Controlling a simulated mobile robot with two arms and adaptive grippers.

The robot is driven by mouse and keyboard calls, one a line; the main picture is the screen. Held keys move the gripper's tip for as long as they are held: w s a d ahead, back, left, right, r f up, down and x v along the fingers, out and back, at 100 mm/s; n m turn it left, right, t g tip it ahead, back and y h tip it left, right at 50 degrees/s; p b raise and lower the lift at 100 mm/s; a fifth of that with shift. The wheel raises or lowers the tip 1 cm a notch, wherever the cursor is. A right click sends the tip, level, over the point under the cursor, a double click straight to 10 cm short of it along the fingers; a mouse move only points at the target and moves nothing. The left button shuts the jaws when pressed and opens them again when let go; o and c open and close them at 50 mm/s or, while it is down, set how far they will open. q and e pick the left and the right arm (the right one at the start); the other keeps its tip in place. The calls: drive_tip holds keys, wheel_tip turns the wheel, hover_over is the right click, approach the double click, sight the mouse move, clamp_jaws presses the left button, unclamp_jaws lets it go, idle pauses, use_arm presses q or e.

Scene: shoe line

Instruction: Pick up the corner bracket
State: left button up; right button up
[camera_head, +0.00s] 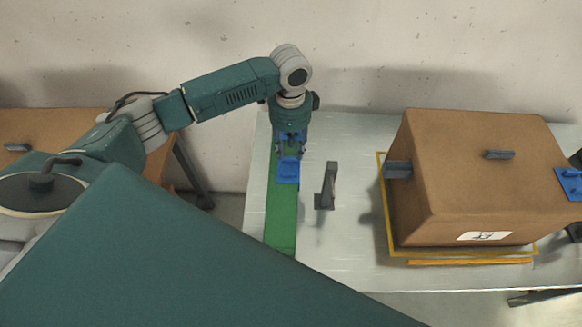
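A dark grey angled piece (326,187), which looks like the corner bracket, stands on the light table, left of the brown box. My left gripper (289,156) points down just left of this piece, over the green strip, and is apart from it. A flat blue piece (288,173) shows right below the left fingertips. I cannot tell whether it is held or lies on the strip, and the finger gap is too small to read. My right gripper does not show clearly.
A large brown box (480,190) with grey pieces on it stands on a yellow frame (384,215) at the right. A blue part (570,183) sits at its right side. The green strip (281,215) runs along the table's left. A brown table (50,128) stands far left.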

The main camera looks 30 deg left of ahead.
sight(289, 160)
use_arm(q)
wheel_tip(289, 160, down, 4)
drive_tip(key=shift+s+r+p, duration=0.1)
drive_tip(key=shift+r+p, duration=0.1)
drive_tip(key=shift+p, duration=0.35)
drive_tip(key=shift+a+f, duration=0.1)
drive_tip(key=shift+f, duration=0.2)
drive_tip(key=shift+c, duration=0.8)
clamp_jaws()
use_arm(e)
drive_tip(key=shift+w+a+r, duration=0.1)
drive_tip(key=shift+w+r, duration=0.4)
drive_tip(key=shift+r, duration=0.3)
use_arm(q)
drive_tip(key=shift+r, duration=0.1)
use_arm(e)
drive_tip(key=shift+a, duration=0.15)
